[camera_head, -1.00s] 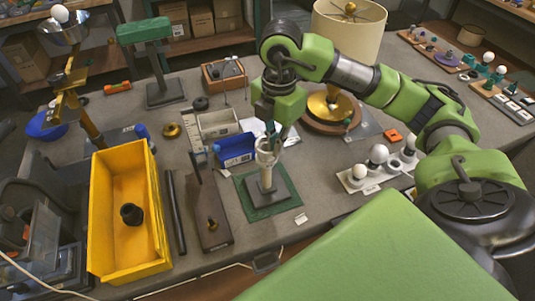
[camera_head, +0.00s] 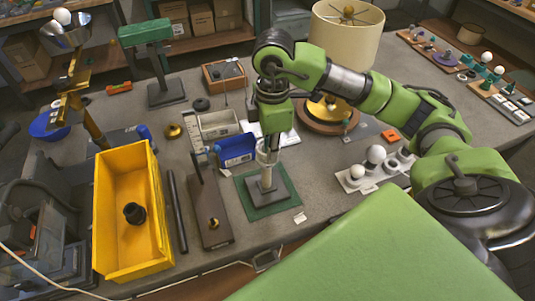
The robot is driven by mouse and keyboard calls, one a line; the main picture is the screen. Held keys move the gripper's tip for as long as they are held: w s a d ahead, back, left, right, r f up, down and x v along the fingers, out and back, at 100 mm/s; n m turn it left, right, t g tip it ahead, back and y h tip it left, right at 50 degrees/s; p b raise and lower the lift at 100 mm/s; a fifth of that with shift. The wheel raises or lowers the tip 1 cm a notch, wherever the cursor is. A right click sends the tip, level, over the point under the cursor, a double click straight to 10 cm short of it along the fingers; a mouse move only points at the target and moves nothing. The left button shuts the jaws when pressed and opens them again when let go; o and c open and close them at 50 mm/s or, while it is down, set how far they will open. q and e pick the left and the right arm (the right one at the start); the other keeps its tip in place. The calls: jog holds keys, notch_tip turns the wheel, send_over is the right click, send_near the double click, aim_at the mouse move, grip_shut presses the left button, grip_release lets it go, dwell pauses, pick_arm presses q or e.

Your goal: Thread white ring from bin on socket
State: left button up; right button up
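My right gripper (camera_head: 270,148) points down at the top of the upright stand on the green mat (camera_head: 281,203). Its fingers are dark and small, and I cannot tell whether they are open or shut. A pale, whitish cylindrical piece (camera_head: 264,158) is at the stand's top, at or just below the fingertips. I cannot tell whether it is the white ring, the socket or both, or whether the gripper touches it. The stand has a dark square base (camera_head: 266,191). A blue bin (camera_head: 236,149) and a pale bin (camera_head: 219,124) stand beside it. My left gripper is not in view.
A yellow bin (camera_head: 103,215) with a black part (camera_head: 134,213) stands left. A dark rod (camera_head: 177,212) and brown board (camera_head: 216,234) lie between it and the mat. White bulbs (camera_head: 376,154) stand right. A lamp with a shade (camera_head: 347,38) is behind the arm.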

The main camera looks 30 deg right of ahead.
jog(key=shift+w+f, duration=0.25)
jog(key=shift+f, duration=0.5)
jog(key=shift+s+a+r, duration=0.1)
jog(key=shift+s+r, duration=0.1)
jog(key=shift+r, duration=0.1)
notch_tip(320, 180, up, 12)
jog(key=shift+w, duration=0.15)
jog(key=shift+f, duration=0.1)
